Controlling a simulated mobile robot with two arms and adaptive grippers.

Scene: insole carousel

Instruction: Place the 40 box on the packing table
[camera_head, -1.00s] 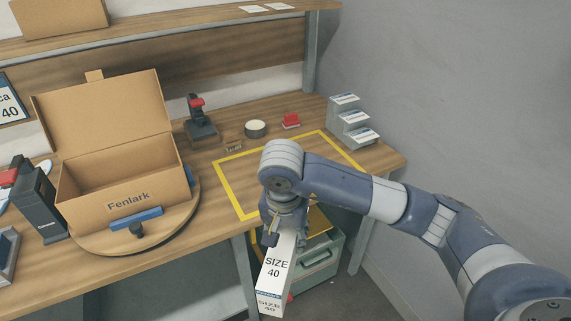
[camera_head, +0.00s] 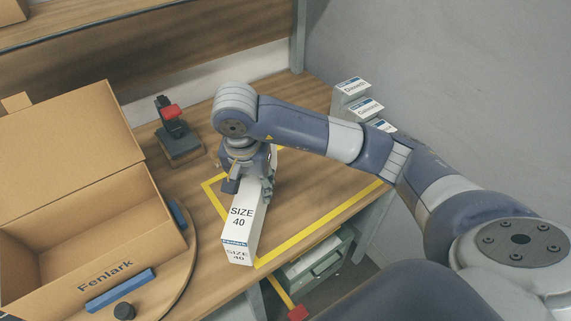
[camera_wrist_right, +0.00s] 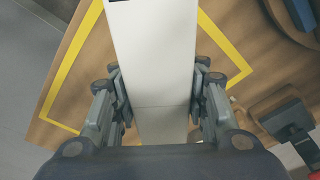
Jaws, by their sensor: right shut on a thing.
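The white size 40 box (camera_head: 242,222) is long and narrow, with "SIZE 40" on its side and end. My right gripper (camera_head: 252,178) is shut on it from above. In the right wrist view the box (camera_wrist_right: 152,70) runs between the two fingers (camera_wrist_right: 160,108). The box is over the packing table (camera_head: 210,275), at the left part of the yellow-taped rectangle (camera_head: 318,240), its near end by the front tape line. I cannot tell whether its underside touches the tabletop. My left gripper is not in view.
An open cardboard Fenlark box (camera_head: 95,275) sits on a round turntable (camera_head: 185,285) at left. A black and red tool (camera_head: 175,130) stands behind. A grey stepped card holder (camera_head: 350,100) is at back right. The right part of the taped area is clear.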

